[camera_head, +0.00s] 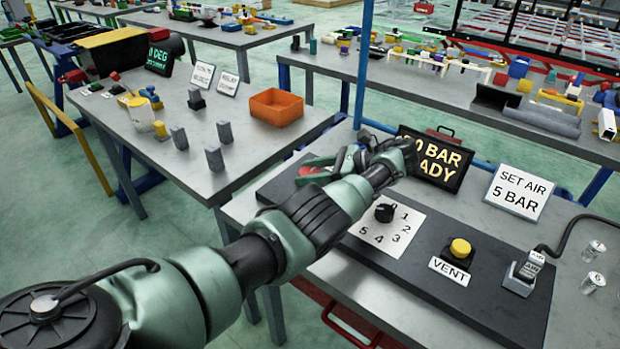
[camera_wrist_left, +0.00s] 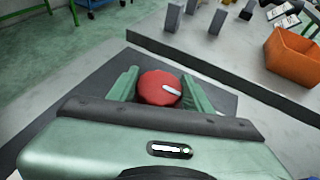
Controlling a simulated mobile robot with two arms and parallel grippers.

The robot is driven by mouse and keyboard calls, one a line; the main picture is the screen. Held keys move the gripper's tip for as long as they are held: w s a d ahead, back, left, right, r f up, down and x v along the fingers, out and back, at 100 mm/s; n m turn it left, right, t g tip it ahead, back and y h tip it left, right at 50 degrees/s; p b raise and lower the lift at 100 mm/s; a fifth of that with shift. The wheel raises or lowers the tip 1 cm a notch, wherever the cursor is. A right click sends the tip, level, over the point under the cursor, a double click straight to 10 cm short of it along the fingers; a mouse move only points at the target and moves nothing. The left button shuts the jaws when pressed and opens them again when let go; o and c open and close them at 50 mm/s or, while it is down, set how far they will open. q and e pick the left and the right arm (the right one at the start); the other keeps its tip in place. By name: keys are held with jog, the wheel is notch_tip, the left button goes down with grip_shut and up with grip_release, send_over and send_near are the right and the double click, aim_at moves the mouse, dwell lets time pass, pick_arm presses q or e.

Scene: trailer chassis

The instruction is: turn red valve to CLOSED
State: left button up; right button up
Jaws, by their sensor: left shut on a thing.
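The red valve (camera_wrist_left: 157,90) is a round red knob with a pale pointer bar, seen in the left wrist view on a dark panel. In the head view only a red part of it (camera_head: 308,171) shows beside my fingers; the rest is hidden by my arm. My left gripper (camera_head: 318,168) is shut on the knob, with one green finger on each side of it, as the left wrist view (camera_wrist_left: 162,92) also shows. The pointer bar slants toward the right finger. No CLOSED label can be read. My right gripper is in neither view.
The dark panel (camera_head: 470,306) also carries a numbered dial (camera_head: 385,213), a yellow VENT button (camera_head: 460,248) and a grey plug block (camera_head: 522,277). An orange bin (camera_head: 276,107) sits on the neighbouring table.

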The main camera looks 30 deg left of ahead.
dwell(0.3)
pick_arm(q)
jog(key=o, duration=1.4)
jog(key=shift+c, duration=0.2)
